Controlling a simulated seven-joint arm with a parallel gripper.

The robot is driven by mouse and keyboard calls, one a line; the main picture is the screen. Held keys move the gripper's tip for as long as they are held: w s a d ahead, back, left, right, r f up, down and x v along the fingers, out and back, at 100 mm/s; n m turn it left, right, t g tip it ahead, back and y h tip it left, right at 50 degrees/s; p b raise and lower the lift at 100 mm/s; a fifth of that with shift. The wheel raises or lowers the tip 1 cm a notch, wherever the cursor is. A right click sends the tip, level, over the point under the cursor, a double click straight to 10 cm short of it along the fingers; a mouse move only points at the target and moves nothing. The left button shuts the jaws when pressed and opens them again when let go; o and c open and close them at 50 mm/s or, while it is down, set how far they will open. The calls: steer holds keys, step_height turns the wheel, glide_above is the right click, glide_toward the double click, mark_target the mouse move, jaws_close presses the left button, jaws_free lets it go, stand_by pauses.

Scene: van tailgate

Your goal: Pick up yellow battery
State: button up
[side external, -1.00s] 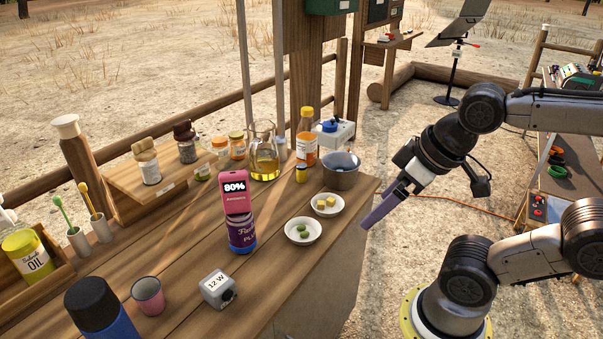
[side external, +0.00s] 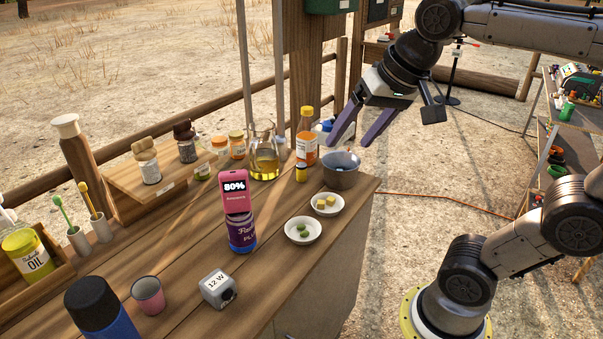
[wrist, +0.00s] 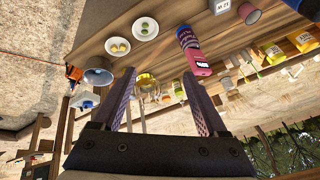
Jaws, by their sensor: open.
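The yellow battery (side external: 301,173) is a small yellow cylinder with a dark top, standing upright on the wooden table between the grey bowl and the glass flask. I cannot make it out clearly in the wrist view. My gripper (side external: 350,141) is open and empty, pointing down over the far right of the table, above the grey bowl and to the right of the battery. In the wrist view its two fingers (wrist: 158,76) stand wide apart, with the flask seen between them.
The grey bowl (side external: 341,170), orange bottle (side external: 306,138) and glass flask (side external: 263,152) crowd around the battery. The table's right edge is close to the bowl.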

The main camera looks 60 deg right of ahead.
steer(key=w+d+r+m, duration=0.2)
steer(key=w+r+m, duration=0.1)
steer(key=w, duration=0.4)
steer(key=m+g, duration=0.6)
steer(key=m, duration=0.2)
glide_above(301, 164)
steer(key=a, duration=0.2)
step_height(301, 164, down, 22)
steer(key=shift+h, duration=0.3)
steer(key=f, duration=0.3)
steer(key=d+f, duration=0.1)
steer(key=f, duration=0.2)
steer(key=shift+w+d+f, duration=0.15)
steer(key=shift+f, duration=0.25)
steer(key=shift+d+f, duration=0.15)
steer(key=shift+f, duration=0.8)
steer(key=shift+d+f, duration=0.2)
steer(key=shift+f, duration=0.7)
steer(key=shift+d+f, duration=0.15)
steer(key=shift+f, duration=0.8)
steer(key=shift+c, duration=0.2)
